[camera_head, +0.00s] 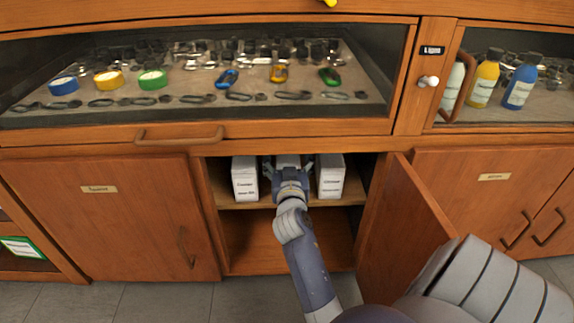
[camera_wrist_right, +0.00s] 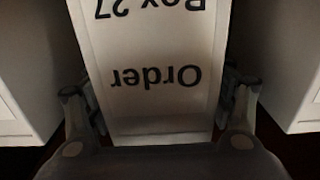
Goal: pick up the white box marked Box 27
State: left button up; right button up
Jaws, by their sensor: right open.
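The white box marked Box 27 (camera_wrist_right: 155,55) fills the middle of the right wrist view, its lettering "Order" and "Box 27" upside down. In the head view a little of its top (camera_head: 287,160) shows between two other boxes on the cabinet shelf, and the rest is hidden by my gripper. My right gripper (camera_head: 288,172) is open, with its fingers at either side of the box. In the right wrist view the fingers (camera_wrist_right: 160,108) stand left and right of its lower end. Whether they touch it I cannot tell. My left gripper is not in view.
White boxes stand on the left (camera_head: 245,178) and right (camera_head: 330,176) of the gripper, close by. The shelf (camera_head: 235,204) sits inside an open cabinet, with its door (camera_head: 405,230) swung out at right. The lower compartment (camera_head: 255,240) looks empty. A glass display case is above.

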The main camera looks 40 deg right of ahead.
jog(key=shift+s+a+r, duration=0.1)
jog(key=shift+c, duration=1.3)
jog(key=c, duration=1.4)
jog(key=shift+c, duration=0.2)
jog(key=shift+r, duration=0.15)
